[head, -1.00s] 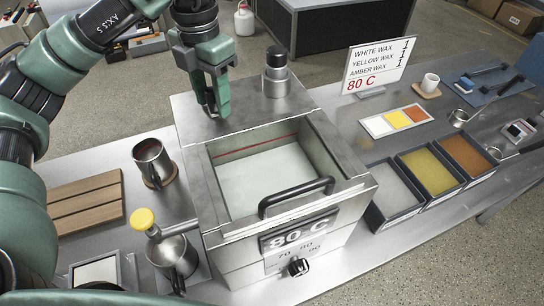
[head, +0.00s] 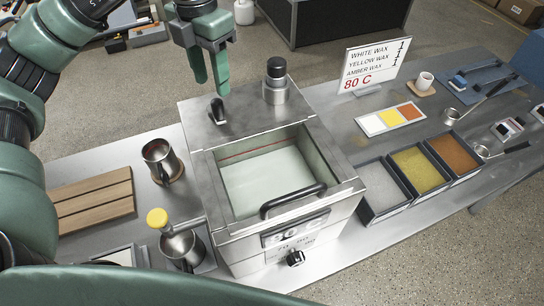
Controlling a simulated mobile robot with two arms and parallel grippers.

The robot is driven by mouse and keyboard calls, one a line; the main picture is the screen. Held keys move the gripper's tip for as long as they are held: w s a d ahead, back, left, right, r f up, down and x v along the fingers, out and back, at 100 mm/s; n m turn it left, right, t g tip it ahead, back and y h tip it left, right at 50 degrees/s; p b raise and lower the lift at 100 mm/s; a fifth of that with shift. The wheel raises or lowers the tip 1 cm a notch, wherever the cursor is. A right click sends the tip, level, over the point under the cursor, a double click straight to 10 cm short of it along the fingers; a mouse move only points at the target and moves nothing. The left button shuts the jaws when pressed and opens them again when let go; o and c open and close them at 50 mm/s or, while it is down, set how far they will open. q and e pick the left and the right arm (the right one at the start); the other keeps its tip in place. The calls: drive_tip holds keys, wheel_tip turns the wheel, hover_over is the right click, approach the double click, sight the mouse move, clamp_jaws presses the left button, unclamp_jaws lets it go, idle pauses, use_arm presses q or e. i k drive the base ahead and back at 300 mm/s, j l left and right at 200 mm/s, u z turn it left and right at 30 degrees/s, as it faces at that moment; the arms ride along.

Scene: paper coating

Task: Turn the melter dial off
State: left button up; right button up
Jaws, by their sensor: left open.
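The melter (head: 218,215) is a steel box with an open tank of pale liquid and a black front handle (head: 292,199). Its black dial (head: 295,258) sits low on the front face, under a display (head: 295,230) that is seen at a steep angle. The dial's exact setting is too small to read. My left gripper (head: 211,82) is open and empty, pointing down above the back left of the melter, well away from the dial. A small black lever or knob (head: 217,110) stands on the melter's top just below the fingers. My right gripper is not in view.
A metal jug (head: 160,160) and a yellow-knobbed pot (head: 183,247) stand left of the melter, near a wooden board (head: 92,200). Wax bins (head: 385,190) and a sign (head: 375,63) are on the right.

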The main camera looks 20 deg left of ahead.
sight(295, 257)
drive_tip(key=k, duration=2)
